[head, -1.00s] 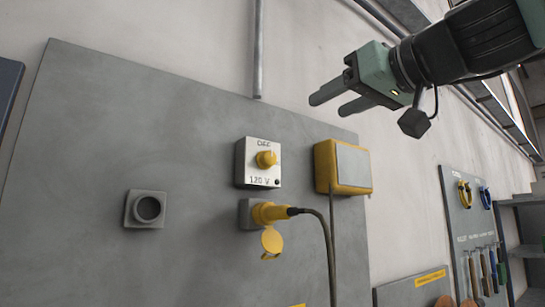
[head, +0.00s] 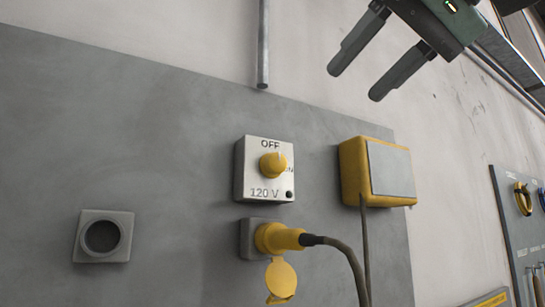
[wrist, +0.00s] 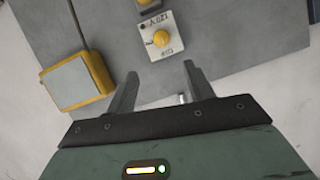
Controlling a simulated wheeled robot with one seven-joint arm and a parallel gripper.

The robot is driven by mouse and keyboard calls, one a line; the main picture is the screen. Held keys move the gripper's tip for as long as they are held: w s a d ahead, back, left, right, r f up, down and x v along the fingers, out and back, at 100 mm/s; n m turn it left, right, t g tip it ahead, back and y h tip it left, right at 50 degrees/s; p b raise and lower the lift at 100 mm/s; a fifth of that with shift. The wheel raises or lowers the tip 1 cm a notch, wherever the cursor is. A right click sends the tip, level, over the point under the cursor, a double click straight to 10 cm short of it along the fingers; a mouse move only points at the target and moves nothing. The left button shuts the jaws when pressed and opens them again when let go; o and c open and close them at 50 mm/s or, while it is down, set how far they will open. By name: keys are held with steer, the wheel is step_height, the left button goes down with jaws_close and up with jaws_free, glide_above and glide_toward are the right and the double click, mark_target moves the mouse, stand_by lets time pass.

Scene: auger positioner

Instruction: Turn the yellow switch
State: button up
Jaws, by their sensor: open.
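The yellow switch (head: 273,165) is a round knob on a white plate marked OFF, ON and 120 V, mounted on a grey wall panel. The knob also shows in the wrist view (wrist: 161,39), beyond and between my fingers. My gripper (head: 352,84) is open and empty, above and to the right of the switch in the head view, apart from it. In the wrist view both fingers of my gripper (wrist: 160,78) are spread with nothing between them.
A yellow box with a grey cover (head: 378,172) sits right of the switch. Below the switch, a yellow plug (head: 280,237) with a dark cable is in a socket. An empty grey socket (head: 103,236) is at left. The panel's upper part is clear.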

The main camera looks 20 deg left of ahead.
mark_target(280, 161)
steer(key=p+x, duration=0.6)
steer(key=x, duration=1)
steer(key=shift+a, duration=0.1)
steer(key=shift+w+a+f, duration=0.25)
steer(key=shift+a+f, duration=0.05)
steer(key=shift+a, duration=0.1)
steer(key=c, duration=1)
